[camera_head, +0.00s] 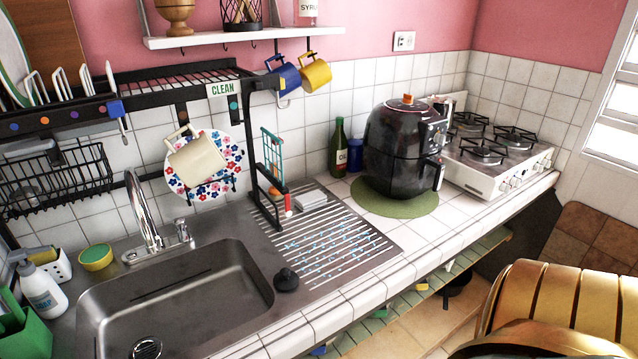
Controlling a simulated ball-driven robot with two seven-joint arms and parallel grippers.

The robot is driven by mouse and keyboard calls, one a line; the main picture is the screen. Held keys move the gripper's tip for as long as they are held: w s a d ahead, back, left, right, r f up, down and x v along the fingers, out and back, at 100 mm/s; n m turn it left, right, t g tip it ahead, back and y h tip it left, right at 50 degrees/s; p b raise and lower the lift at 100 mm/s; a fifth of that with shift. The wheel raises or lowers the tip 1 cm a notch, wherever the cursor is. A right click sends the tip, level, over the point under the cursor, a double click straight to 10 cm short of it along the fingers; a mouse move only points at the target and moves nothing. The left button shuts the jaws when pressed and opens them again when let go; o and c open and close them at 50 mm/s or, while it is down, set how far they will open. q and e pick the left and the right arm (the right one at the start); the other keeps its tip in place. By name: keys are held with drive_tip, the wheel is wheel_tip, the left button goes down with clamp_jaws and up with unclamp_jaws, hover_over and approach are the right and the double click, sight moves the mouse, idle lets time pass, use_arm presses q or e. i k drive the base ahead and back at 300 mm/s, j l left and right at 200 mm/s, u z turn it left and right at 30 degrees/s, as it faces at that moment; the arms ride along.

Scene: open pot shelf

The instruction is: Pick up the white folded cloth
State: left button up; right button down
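A small white flat block that looks like the white folded cloth (311,199) lies at the back of the ribbed steel drainboard (352,262). It is just right of the foot of the black dish-rack frame (262,165). It looks grey along its front edge, and its fabric is too small to make out. Neither of my grippers is in view.
The steel sink (175,290) is at the lower left, with a curved tap (146,215) behind it. A black air fryer (400,150) stands on a green mat (375,203) right of the drainboard. A green bottle (339,148) stands behind. A black stopper (287,280) sits beside the sink.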

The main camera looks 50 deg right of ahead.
sight(307, 201)
drive_tip(key=z, duration=1.5)
